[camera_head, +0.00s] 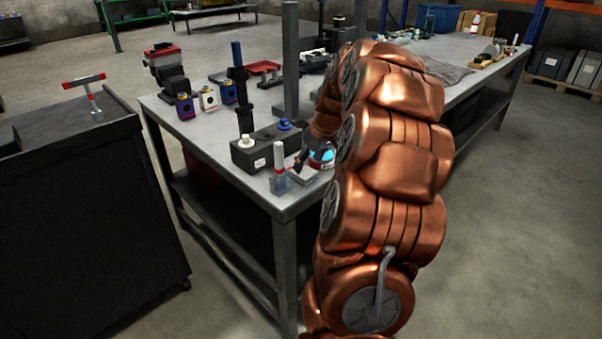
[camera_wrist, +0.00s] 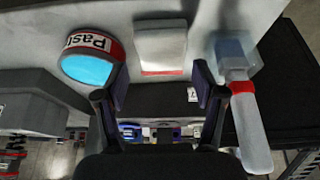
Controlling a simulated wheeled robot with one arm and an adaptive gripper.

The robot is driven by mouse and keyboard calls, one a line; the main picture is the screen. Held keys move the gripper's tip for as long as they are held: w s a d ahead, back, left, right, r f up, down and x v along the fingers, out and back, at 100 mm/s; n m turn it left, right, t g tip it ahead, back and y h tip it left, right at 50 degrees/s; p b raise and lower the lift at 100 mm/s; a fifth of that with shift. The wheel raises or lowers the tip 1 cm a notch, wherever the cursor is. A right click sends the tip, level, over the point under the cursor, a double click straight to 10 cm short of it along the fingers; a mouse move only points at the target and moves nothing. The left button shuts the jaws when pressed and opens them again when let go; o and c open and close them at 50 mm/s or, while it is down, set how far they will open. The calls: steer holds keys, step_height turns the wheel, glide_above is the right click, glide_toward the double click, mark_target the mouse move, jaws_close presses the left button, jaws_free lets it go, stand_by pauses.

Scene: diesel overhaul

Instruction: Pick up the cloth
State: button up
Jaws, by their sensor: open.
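A small folded white cloth (camera_wrist: 160,42) with a red stripe lies on the grey workbench (camera_head: 212,132). In the wrist view it is centred ahead of my gripper (camera_wrist: 160,90), whose two fingers are spread apart with nothing between them. The fingers are apart from the cloth. In the head view the cloth (camera_head: 304,176) is a pale patch at the bench's near corner, partly hidden by my gripper (camera_head: 299,162).
A round paste tin (camera_wrist: 88,66) with a blue top stands left of the cloth, and a pale upright item with a red band (camera_wrist: 243,105) stands right. A dark block (camera_head: 265,147) sits behind. A grey sheet (camera_head: 446,72) lies farther along the bench. A black cabinet (camera_head: 80,190) stands left.

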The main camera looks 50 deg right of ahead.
mark_target(303, 171)
steer(key=x, duration=0.1)
steer(key=p+x, duration=0.1)
steer(key=x, duration=0.1)
steer(key=shift+w+a, duration=0.15)
steer(key=shift+w, duration=0.25)
steer(key=shift+w+f, duration=0.1)
steer(key=shift+f, duration=0.4)
steer(key=shift+c, duration=0.2)
steer(key=c, duration=0.8)
steer(key=shift+o, duration=0.2)
step_height(303, 171, up, 10)
steer(key=b, duration=0.1)
steer(key=shift+b, duration=0.4)
